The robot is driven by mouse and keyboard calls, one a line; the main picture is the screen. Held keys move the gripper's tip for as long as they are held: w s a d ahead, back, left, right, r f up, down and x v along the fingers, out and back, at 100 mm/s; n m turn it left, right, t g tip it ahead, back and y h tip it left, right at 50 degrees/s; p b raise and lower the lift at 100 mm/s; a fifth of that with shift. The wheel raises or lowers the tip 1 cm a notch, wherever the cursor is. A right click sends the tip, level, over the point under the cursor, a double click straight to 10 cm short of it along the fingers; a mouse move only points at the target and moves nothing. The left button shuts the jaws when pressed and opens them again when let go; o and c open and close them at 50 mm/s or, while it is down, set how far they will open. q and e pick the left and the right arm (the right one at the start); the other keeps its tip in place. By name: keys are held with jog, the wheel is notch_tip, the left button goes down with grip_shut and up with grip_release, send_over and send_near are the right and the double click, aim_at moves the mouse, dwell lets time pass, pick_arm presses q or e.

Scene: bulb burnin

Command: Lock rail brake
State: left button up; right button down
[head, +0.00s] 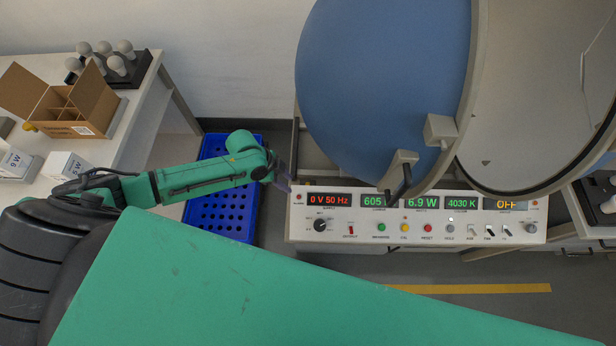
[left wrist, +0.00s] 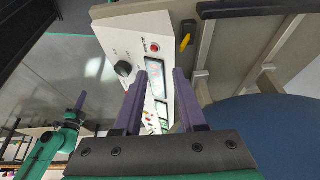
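A small yellow-orange lever (left wrist: 186,42), which looks like the rail brake, shows beside the white instrument panel in the left wrist view. It stands near the end of a dark rail (left wrist: 255,8). I cannot make out the lever in the head view. My left gripper (head: 284,180) is at the panel's left end. In the left wrist view its two purple fingers (left wrist: 160,75) are apart with nothing between them, and the lever lies beyond the right finger. Another green arm with a purple gripper (left wrist: 80,102), seemingly my right one, shows small at the left; its opening is unclear.
The instrument panel (head: 400,236) has lit displays, a knob and switches. A large blue sphere (head: 375,90) with an open round hatch stands above it. A blue crate (head: 222,215) is on the floor. A table at left holds an open carton (head: 65,108) and bulbs.

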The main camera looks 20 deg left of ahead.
pick_arm(q)
jog(key=shift+r, duration=0.1)
jog(key=b+v, duration=0.1)
jog(key=v, duration=1.3)
jog(key=shift+r, duration=0.25)
jog(key=shift+c, duration=0.3)
